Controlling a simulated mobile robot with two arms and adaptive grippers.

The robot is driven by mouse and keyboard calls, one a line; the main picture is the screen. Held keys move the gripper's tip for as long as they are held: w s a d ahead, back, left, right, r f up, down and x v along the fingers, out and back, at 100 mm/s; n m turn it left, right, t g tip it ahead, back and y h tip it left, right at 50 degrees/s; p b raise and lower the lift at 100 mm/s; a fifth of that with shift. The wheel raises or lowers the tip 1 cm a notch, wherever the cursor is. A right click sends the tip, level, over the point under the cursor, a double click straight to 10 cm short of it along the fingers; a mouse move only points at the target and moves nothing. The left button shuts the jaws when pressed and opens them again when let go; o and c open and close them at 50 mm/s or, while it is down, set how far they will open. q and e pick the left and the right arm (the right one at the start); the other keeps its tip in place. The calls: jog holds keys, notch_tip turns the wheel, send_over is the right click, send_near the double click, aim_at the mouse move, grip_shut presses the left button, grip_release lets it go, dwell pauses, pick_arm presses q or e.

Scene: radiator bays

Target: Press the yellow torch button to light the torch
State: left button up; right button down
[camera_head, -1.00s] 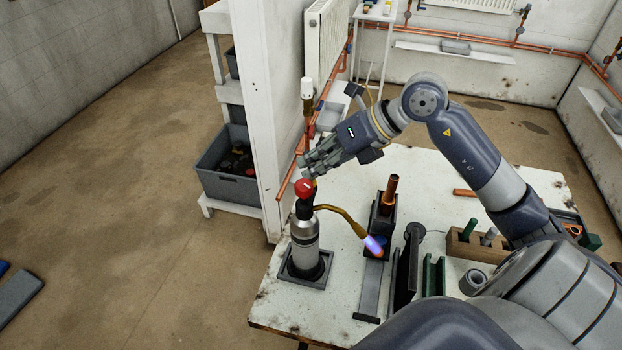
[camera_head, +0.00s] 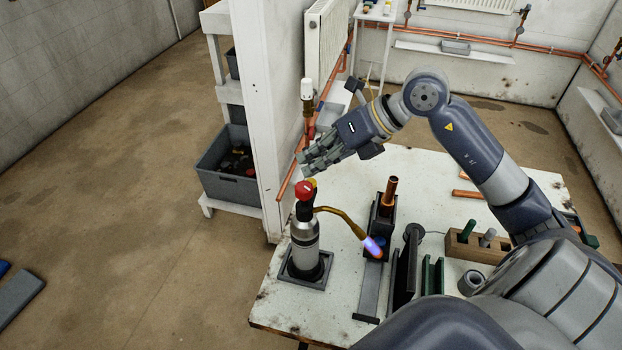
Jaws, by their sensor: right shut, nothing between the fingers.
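The torch (camera_head: 304,237) stands upright in a dark square holder at the left end of the white table. It has a silver bottle, a red knob (camera_head: 303,190) on top and a small yellow button (camera_head: 313,182) beside the knob. Its brass nozzle pipe (camera_head: 345,218) curves right, and a blue-violet flame (camera_head: 373,246) glows at its tip. My right gripper (camera_head: 304,168) is shut and empty, a little above and behind the yellow button, apart from it. My left gripper is not in view.
A copper pipe piece (camera_head: 389,192) stands in a dark fixture near the flame. A wooden block (camera_head: 470,246) with tools stands to the right. The white table (camera_head: 340,170) has free room behind the torch.

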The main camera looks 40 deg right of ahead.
jog(key=shift+r+p, duration=1.6)
jog(key=shift+r, duration=0.95)
jog(key=shift+f, duration=0.1)
